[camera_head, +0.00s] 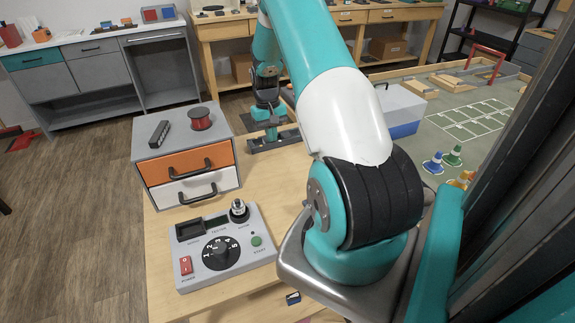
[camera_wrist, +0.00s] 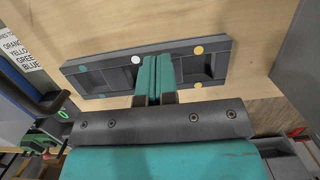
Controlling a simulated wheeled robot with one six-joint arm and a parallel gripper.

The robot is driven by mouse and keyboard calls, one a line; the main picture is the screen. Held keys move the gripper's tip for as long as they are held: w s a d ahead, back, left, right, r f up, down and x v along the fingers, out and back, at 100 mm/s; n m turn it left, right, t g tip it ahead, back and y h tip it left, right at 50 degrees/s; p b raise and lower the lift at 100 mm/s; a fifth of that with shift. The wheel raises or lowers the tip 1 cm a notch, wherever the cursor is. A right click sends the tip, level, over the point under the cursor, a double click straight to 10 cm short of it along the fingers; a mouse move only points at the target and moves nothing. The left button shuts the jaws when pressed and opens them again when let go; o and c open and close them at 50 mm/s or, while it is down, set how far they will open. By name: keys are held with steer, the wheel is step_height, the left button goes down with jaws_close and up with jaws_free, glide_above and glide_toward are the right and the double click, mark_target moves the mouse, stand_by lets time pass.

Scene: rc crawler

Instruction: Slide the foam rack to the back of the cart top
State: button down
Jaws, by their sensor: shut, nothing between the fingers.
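The foam rack (camera_wrist: 105,73) is a long dark grey piece with recesses and white, teal and orange dots on it. It lies on the wooden cart top (camera_wrist: 130,25). In the head view the rack (camera_head: 286,137) shows as a dark strip right of the small drawer unit. My gripper (camera_wrist: 158,62) is shut with nothing between its teal fingers. In the wrist view the fingers overlap the middle of the rack; I cannot tell whether they touch it. In the head view my gripper (camera_head: 270,128) is over the rack, and my arm hides part of the cart top.
A grey drawer unit (camera_head: 187,158) with orange and white drawers stands left of the rack, a red spool (camera_head: 201,118) on top. A control box (camera_head: 225,247) with a dial sits nearer. A grey-blue box (camera_head: 402,108) is at the right. Bare cart top lies between control box and rack.

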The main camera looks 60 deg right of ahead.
steer(key=shift+w+d+f, duration=0.2)
steer(key=shift+w, duration=0.25)
steer(key=shift+w+d+f, duration=0.15)
steer(key=shift+w, duration=0.25)
steer(key=shift+d+r, duration=0.1)
steer(key=shift+d+r+p, duration=0.15)
steer(key=shift+r+p, duration=0.35)
steer(key=shift+p, duration=0.2)
steer(key=shift+w, duration=0.1)
steer(key=w+d+b, duration=0.3)
steer(key=w+d, duration=0.3)
steer(key=w, duration=0.3)
steer(key=shift+w+d+r+b, duration=0.15)
steer(key=shift+w+d+b, duration=0.15)
steer(key=shift+d+b, duration=0.1)
steer(key=shift+r, duration=0.1)
